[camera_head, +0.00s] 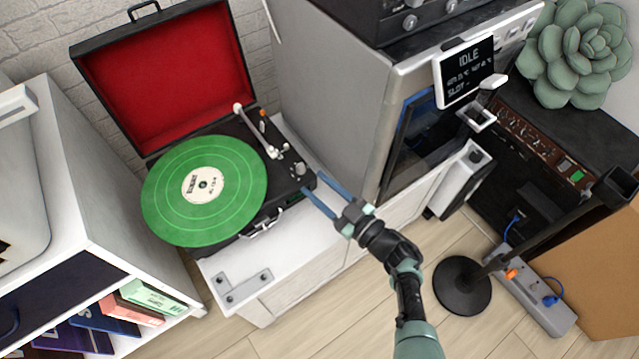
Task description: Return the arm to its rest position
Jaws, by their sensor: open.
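My gripper (321,193) is open, with its two blue fingers apart and nothing between them. It is near the front right corner of a black record player (290,165), by its knobs; I cannot tell whether it touches. My arm reaches up from the bottom of the picture. A green record (225,170) lies on the record player, and its red-lined lid (170,80) stands open behind.
A grey machine with a small screen (470,72) stands right of the gripper. A black stand (462,287) and a power strip (530,300) are on the floor at right. A white shelf (85,185) is at left. Bare floor (290,335) shows below.

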